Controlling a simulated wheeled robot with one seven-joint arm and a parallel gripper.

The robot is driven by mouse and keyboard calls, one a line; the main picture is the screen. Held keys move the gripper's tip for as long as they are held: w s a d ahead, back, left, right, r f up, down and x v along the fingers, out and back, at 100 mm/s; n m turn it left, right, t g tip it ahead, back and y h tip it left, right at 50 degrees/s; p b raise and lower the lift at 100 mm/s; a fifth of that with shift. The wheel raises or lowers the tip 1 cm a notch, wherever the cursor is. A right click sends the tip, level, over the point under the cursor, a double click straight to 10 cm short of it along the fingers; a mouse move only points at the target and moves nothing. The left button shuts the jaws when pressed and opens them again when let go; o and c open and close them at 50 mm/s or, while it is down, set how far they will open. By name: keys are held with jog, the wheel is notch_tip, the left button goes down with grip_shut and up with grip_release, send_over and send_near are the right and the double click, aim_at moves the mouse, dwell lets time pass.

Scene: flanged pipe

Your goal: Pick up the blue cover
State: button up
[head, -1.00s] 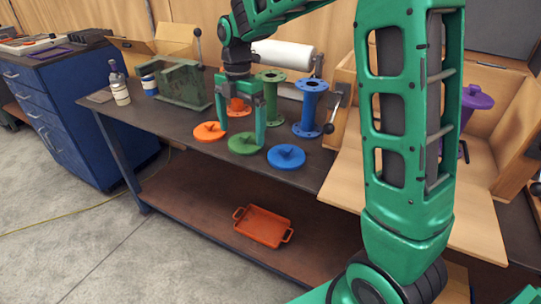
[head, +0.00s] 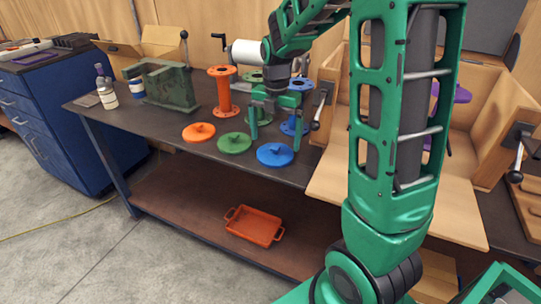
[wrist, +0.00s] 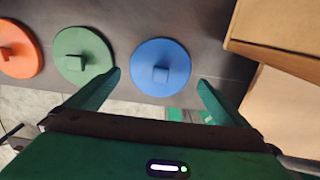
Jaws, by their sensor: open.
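The blue cover (head: 275,154) is a flat round disc with a small raised knob, lying on the dark workbench near its front edge. In the wrist view the blue cover (wrist: 160,67) lies ahead of the fingertips, roughly centred between them. My gripper (head: 275,128) is open and empty, above the bench and just behind the blue cover in the head view. Its two fingers also show in the wrist view (wrist: 160,83). The gripper and wrist partly hide the blue flanged pipe (head: 294,127).
A green cover (head: 234,143) and an orange cover (head: 199,132) lie in a row to the left. An orange flanged pipe (head: 224,92) stands behind them. An open wooden box (head: 400,205) borders the right side. An orange tray (head: 254,226) sits on the lower shelf.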

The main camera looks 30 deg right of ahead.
aim_at(275, 147)
notch_tip(275, 147, down, 4)
jog(key=shift+f, duration=0.25)
jog(key=c, duration=0.7)
jog(key=shift+r, duration=0.15)
